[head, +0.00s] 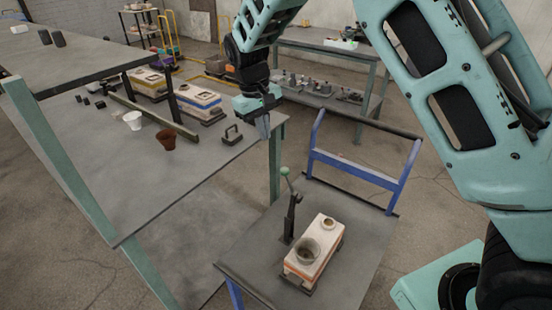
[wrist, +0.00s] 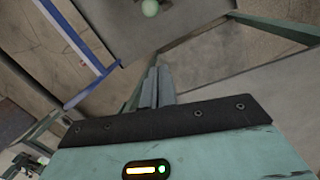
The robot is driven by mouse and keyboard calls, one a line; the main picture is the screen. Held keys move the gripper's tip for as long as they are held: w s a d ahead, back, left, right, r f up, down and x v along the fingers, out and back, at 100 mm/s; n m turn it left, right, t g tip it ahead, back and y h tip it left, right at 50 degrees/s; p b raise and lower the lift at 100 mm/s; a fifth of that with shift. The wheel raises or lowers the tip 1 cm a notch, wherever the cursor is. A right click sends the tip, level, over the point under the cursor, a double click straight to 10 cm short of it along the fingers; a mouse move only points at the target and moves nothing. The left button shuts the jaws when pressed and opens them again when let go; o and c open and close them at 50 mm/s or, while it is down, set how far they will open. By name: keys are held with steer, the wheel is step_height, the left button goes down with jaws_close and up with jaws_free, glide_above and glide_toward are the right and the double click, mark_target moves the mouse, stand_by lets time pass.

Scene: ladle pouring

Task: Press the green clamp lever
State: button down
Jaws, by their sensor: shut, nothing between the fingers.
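The green clamp lever (head: 288,184) stands upright on the cart, with a green ball knob at its top and a dark stem and base. In the wrist view its round green knob (wrist: 150,8) shows at the top edge. My gripper (head: 264,132) is shut and empty, pointing down. In the head view it appears above and to the left of the knob, apart from it. In the wrist view the closed fingers (wrist: 156,88) point toward the knob with a gap between.
A white and orange mould box (head: 313,254) with a cup on top sits beside the lever on the cart (head: 365,262). The cart has a blue handle (head: 355,172). The long grey table (head: 110,185) at left holds a brown cup (head: 167,140), a white cup (head: 133,120) and more boxes.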

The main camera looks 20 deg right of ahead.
steer(key=s+d+f+p, duration=0.2)
steer(key=s+f+p, duration=0.1)
steer(key=f, duration=0.5)
steer(key=shift+s+d+f, duration=0.15)
steer(key=shift+s+d, duration=0.05)
steer(key=shift+s, duration=0.25)
